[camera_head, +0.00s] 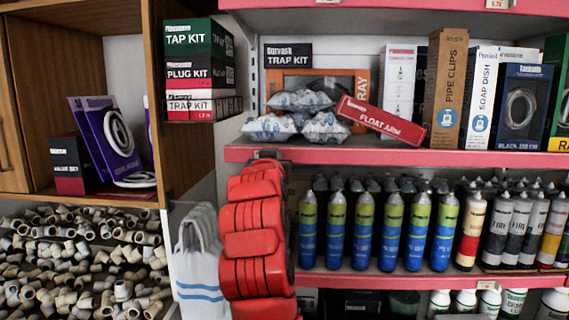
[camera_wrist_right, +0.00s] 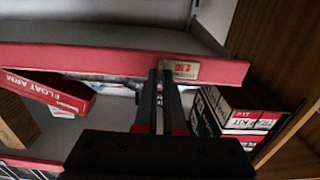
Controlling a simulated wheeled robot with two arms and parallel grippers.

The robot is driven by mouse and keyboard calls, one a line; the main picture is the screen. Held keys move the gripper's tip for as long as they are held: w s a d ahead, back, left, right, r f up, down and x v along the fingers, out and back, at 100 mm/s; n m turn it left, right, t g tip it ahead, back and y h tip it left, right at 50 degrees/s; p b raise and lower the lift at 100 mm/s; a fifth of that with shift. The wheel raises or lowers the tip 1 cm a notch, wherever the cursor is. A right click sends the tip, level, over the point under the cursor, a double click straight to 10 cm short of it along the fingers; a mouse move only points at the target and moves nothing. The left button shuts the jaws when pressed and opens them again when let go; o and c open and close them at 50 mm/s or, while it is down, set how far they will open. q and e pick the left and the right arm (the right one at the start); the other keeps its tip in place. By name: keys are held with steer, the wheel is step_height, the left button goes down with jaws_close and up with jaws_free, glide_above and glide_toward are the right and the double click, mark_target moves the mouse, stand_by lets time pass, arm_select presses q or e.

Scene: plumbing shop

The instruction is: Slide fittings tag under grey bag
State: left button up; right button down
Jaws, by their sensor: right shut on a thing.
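Grey patterned pillow bags (camera_head: 303,101) lie in a small pile on the middle shelf in the head view. The left one sits close behind the shelf's red front rail (camera_head: 400,157). My right gripper (camera_wrist_right: 161,72) is shut on a small pale price tag (camera_wrist_right: 186,70) on that rail, seen in the wrist view, which is upside down. The tag's small print is hard to read. In the head view my red right arm (camera_head: 256,240) rises to the rail below the left bag and hides the tag and fingertips. My left gripper is not in view.
A red float arm box (camera_head: 381,121) leans beside the bags and overhangs the rail. Stacked kit boxes (camera_head: 200,70) stand at the left near a wooden cabinet side (camera_head: 172,165). Several bottles (camera_head: 362,230) fill the shelf below. A striped carrier bag (camera_head: 197,262) hangs left of my arm.

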steer(key=c, duration=1)
jaws_free()
steer(key=shift+w, duration=0.1)
steer(key=s+b, duration=0.5)
steer(key=s, duration=1.2)
steer(key=shift+s, duration=0.25)
